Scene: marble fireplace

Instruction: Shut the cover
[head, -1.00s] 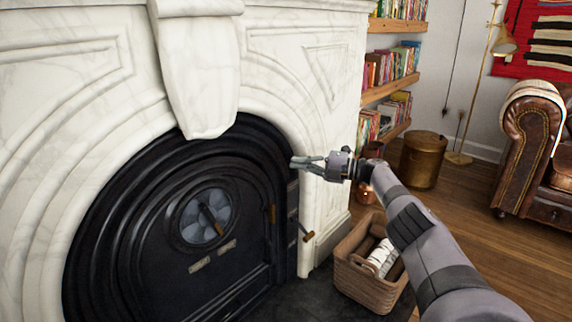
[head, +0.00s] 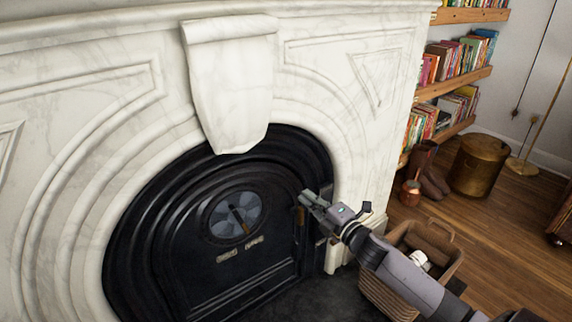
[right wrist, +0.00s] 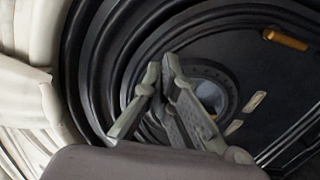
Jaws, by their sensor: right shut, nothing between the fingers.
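The cover is the black door (head: 190,250) of the fireplace, with a round fan-like vent (head: 236,217) and a brass fitting (head: 301,215) near its right edge. It sits in the black arched frame (head: 290,148); I cannot tell whether a gap is left at its edge. My right gripper (head: 308,196) is shut and empty, in front of the door's right edge, near the brass fitting. In the right wrist view, the gripper (right wrist: 161,72) hides part of the vent (right wrist: 210,95). I cannot tell whether it touches the door. My left gripper is not in view.
The white marble surround (head: 365,120) encloses the arch. A wicker basket (head: 393,297) stands on the right, beneath my right arm. A brass bin (head: 470,165) and bookshelves (head: 460,85) stand farther right. The wooden floor (head: 505,230) on the right is mostly clear.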

